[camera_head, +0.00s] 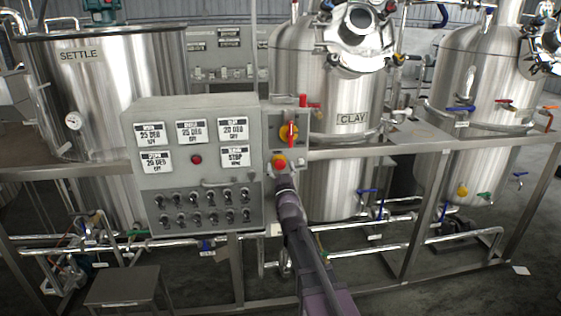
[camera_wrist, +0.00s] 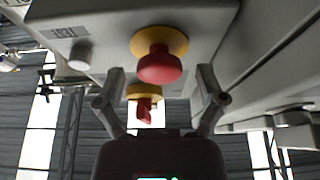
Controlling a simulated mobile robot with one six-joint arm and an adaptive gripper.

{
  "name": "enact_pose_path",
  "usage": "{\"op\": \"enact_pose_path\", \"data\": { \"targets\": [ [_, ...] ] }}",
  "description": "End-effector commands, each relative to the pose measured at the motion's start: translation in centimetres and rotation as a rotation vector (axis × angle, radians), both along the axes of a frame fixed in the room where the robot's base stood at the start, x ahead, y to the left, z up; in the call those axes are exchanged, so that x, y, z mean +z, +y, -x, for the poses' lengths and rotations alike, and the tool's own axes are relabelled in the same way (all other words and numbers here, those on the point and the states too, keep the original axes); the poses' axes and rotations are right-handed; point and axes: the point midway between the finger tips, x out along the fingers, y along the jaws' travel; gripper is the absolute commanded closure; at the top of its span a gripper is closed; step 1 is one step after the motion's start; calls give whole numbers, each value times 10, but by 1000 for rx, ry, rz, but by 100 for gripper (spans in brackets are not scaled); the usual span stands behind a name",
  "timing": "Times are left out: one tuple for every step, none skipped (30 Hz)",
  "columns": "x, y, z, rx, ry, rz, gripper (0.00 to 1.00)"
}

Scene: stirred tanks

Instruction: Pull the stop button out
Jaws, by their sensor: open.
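The stop button is a red mushroom head on a yellow round base. In the head view the stop button (camera_head: 279,163) sits low on the narrow box at the right side of the grey control panel, just above the end of my arm. In the wrist view the stop button (camera_wrist: 160,65) is at the upper middle. My gripper (camera_wrist: 160,80) is open, with one finger on each side of the button's line. The button lies ahead between the fingertips, and I cannot tell if they touch it. In the head view my gripper is mostly hidden by my arm.
A red and yellow rotary switch (camera_head: 290,133) sits above the button; it also shows in the wrist view (camera_wrist: 143,100). The grey control panel (camera_head: 258,110) has displays and several toggles. A steel rail (camera_head: 360,148) runs right of it, before the CLAY tank (camera_head: 335,95).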

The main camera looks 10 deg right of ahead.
Motion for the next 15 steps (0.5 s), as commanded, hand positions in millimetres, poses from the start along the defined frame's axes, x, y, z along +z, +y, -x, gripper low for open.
{"op": "enact_pose_path", "data": {
  "targets": [
    [3, 0, -5, 0, 0, 0, 11],
    [3, 0, -6, 0, 0, 0, 11],
    [4, 0, -8, 0, 0, 0, 11],
    [4, 0, -9, 0, 0, 0, 11],
    [4, 0, -9, 0, 0, 0, 11],
    [4, 0, -10, 0, 0, 0, 11],
    [4, 0, -10, 0, 0, 0, 11],
    [4, 0, -10, 0, 0, 0, 11],
    [4, 0, -10, 0, 0, 0, 11],
    [4, 0, -10, 0, 0, 0, 11],
    [4, 0, -10, 0, 0, 0, 11],
    [4, 0, -10, 0, 0, 0, 11],
    [4, 0, -10, 0, 0, 0, 11],
    [4, 0, -10, 0, 0, 0, 11],
    [4, 0, -10, 0, 0, 0, 14]
  ]
}}
